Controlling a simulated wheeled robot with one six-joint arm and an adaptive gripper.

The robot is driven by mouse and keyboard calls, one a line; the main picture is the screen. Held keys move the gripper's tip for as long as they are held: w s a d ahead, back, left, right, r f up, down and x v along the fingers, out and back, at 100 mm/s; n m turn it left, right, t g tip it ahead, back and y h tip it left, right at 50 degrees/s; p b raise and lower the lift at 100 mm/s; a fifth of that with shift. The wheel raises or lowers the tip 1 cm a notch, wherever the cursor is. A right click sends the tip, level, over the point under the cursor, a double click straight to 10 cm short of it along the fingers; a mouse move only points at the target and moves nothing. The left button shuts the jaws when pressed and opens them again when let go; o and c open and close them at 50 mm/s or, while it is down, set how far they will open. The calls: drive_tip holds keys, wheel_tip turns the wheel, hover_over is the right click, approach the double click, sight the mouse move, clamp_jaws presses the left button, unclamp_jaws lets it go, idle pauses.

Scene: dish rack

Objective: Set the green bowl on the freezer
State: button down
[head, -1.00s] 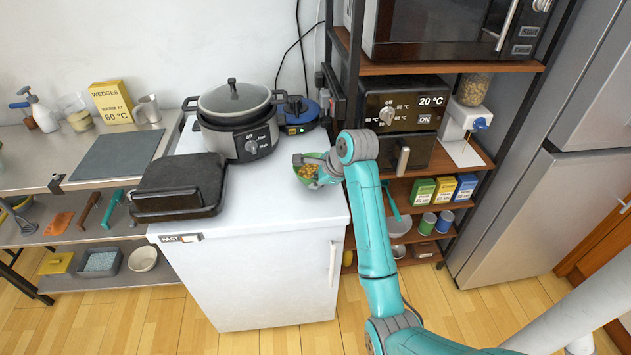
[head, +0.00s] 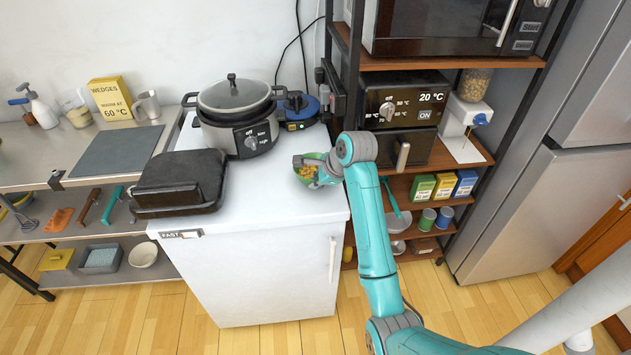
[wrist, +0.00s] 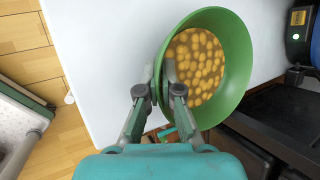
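The green bowl (head: 300,176) holds several yellow-orange chunks and is over the right part of the white freezer's top (head: 262,200), near its right edge. My gripper (head: 322,168) comes from the right and is shut on the bowl's rim. In the wrist view, my gripper's two fingers (wrist: 160,78) pinch the near side of the green bowl (wrist: 238,62), one inside and one outside. The freezer top (wrist: 110,50) shows behind it. I cannot tell whether the bowl's base touches the freezer; its underside is hidden.
A black grill (head: 180,182) lies on the freezer's left side. A slow cooker (head: 250,135) and a round blue-and-black appliance (head: 299,112) stand at the back. A shelf rack (head: 470,150) stands to the right. The freezer top between grill and bowl is clear.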

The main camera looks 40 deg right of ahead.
drive_tip(key=shift+f, duration=0.1)
drive_tip(key=c, duration=1.2)
unclamp_jaws()
drive_tip(key=shift+c, duration=0.2)
drive_tip(key=v, duration=0.7)
drive_tip(key=shift+r, duration=0.2)
drive_tip(key=shift+s, duration=0.1)
clamp_jaws()
